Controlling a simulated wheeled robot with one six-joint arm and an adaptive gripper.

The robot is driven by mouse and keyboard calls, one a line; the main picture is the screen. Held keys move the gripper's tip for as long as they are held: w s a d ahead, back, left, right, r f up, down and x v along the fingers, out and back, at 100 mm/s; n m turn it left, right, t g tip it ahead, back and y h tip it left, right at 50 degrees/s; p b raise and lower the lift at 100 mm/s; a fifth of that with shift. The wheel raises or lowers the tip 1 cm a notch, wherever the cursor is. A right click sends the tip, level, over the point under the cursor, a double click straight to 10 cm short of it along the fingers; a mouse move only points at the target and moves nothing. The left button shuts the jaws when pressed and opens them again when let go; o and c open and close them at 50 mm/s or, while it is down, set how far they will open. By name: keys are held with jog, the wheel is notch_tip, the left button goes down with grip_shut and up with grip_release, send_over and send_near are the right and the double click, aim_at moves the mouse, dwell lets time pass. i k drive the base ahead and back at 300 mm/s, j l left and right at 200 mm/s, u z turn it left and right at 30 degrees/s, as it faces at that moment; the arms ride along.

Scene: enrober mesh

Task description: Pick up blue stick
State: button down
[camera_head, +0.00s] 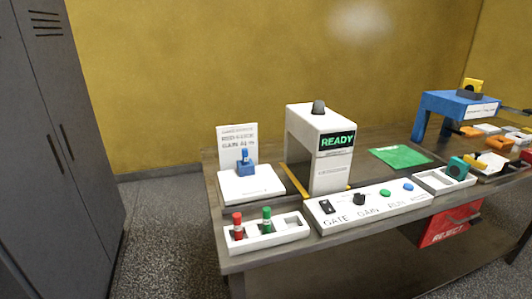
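A blue stick (245,155) stands upright in a blue block-like holder (247,169) on a white base plate (262,190), at the left part of the table. A white card with printed text (236,134) stands right behind it; most of the text is too small to read. My gripper is not in view, and nothing touches the blue stick.
A white tray (268,243) in front holds a red stick (238,226) and a green stick (267,219); its right slot is empty. A white machine reading READY (305,150) stands right of the blue stick. A control panel (372,213) lies along the table's front edge.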

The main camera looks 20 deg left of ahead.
aim_at(244, 151)
jog(key=i+j+u, duration=0.1)
jog(key=j+u, duration=0.3)
jog(key=i+j+u, duration=0.15)
jog(key=j+u, duration=0.25)
jog(key=i+j+u, duration=0.15)
jog(key=u, duration=0.25)
